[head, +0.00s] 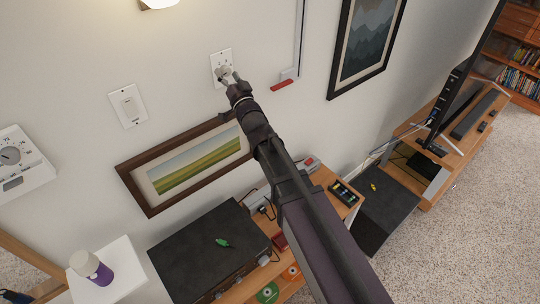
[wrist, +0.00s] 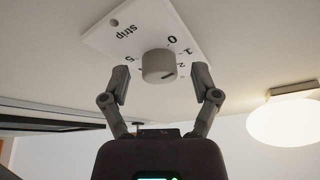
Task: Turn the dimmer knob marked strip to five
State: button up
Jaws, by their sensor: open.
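The white dimmer plate (head: 220,55) is on the wall, and the tip of my arm is right at it in the head view. In the wrist view the plate (wrist: 127,32) reads "strip" upside down, with 0, 1, 2 and 5 visible around a round grey knob (wrist: 157,64). A small dark mark sits on the knob's lower right edge; I cannot tell exactly which number it points to. My gripper (wrist: 163,82) is open, one finger on each side of the knob with a gap at both sides. My gripper (head: 231,79) partly covers the plate's lower part in the head view.
A white switch plate (head: 127,106) and a thermostat-like dial box (head: 18,158) are on the wall to the left. A framed landscape (head: 185,164) hangs below, a mountain picture (head: 366,42) to the right.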

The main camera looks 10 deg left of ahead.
jog(key=shift+n, duration=0.3)
jog(key=n+g+y, duration=0.1)
jog(key=n, duration=0.1)
jog(key=n+y, duration=0.1)
jog(key=n, duration=0.2)
jog(key=shift+w+d+f+g+y+b, duration=0.1)
jog(key=shift+w+g+y+b, duration=0.05)
jog(key=shift+g+y+b, duration=0.2)
jog(key=b+v, duration=0.6)
jog(key=v, duration=0.8)
jog(key=s+d+f+n+g+h+b, duration=0.1)
jog(key=d+f+g+b, duration=0.1)
jog(key=f+g, duration=0.3)
jog(key=s+d+f+n+g+h+b, duration=0.2)
jog(key=d+f+g+b, duration=0.1)
jog(key=f, duration=1.1)
jog(key=shift+d+f+n+g, duration=0.25)
jog(key=shift+d+g, duration=0.55)
jog(key=shift+g, duration=0.55)
jog(key=shift+r, duration=0.15)
